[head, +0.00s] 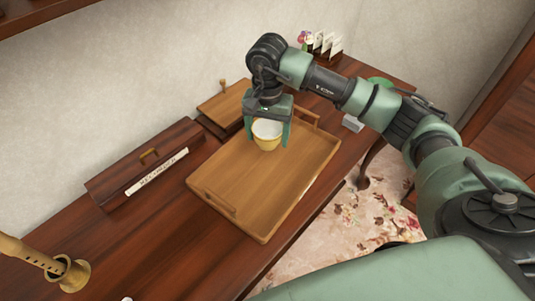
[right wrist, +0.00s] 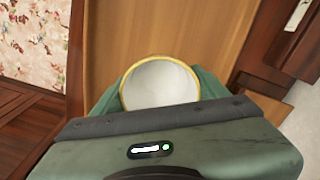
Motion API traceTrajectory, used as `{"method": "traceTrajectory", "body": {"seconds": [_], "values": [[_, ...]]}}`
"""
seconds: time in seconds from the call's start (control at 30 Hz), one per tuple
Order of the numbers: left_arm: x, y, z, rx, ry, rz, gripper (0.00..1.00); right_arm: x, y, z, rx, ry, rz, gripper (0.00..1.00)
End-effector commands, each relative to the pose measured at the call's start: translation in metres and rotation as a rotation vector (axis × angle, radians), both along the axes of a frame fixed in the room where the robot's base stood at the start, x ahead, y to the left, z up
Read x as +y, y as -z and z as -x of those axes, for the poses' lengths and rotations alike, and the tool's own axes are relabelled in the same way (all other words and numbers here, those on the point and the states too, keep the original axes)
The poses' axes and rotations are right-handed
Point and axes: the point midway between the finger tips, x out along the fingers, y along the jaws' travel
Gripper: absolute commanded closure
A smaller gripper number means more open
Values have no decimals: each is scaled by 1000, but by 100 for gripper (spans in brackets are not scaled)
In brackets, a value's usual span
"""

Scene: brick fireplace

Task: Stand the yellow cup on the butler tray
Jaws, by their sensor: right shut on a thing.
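The yellow cup (head: 267,143) is upright between the fingers of my right gripper (head: 268,136), which is shut on it. Its white inside and yellow rim (right wrist: 160,84) show in the right wrist view. The butler tray (head: 240,195) is a light wooden tray with raised sides and handles, lying on the dark wooden table. The cup is over the far part of the tray, near its back edge. I cannot tell whether its base touches the tray floor. The tray also shows in the right wrist view (right wrist: 200,35). My left gripper is not in view.
A dark wooden box (head: 145,163) with a label stands left of the tray. A smaller wooden box (head: 222,105) is behind it. A wooden flute-like object (head: 40,262) is at the near left. The tray's middle is clear.

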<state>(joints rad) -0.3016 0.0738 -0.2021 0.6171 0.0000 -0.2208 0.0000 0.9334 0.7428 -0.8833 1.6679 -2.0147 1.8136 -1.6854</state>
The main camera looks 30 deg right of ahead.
Motion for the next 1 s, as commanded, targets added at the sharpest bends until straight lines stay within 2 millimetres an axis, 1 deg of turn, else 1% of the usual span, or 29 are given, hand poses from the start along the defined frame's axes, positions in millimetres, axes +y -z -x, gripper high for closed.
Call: {"method": "traceTrajectory", "body": {"seconds": [0.03, 0.1, 0.2, 0.43, 0.63, 0.7, 1.0], "values": [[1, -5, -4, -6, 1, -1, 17, 0, 11, 2, 6, 0, 0, 72], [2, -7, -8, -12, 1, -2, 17, 1, 26, 1, 4, -1, -1, 72], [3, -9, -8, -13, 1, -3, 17, 0, 41, 1, 2, -1, -1, 72], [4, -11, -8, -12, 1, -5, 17, 1, 58, 1, 1, -2, -1, 72], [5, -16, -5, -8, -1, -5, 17, 1, 87, 1, 2, -1, -1, 72], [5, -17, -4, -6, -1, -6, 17, 1, 93, 1, 0, -2, -1, 72], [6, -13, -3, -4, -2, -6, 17, 0, 96, 0, -1, -2, 0, 72]]}}
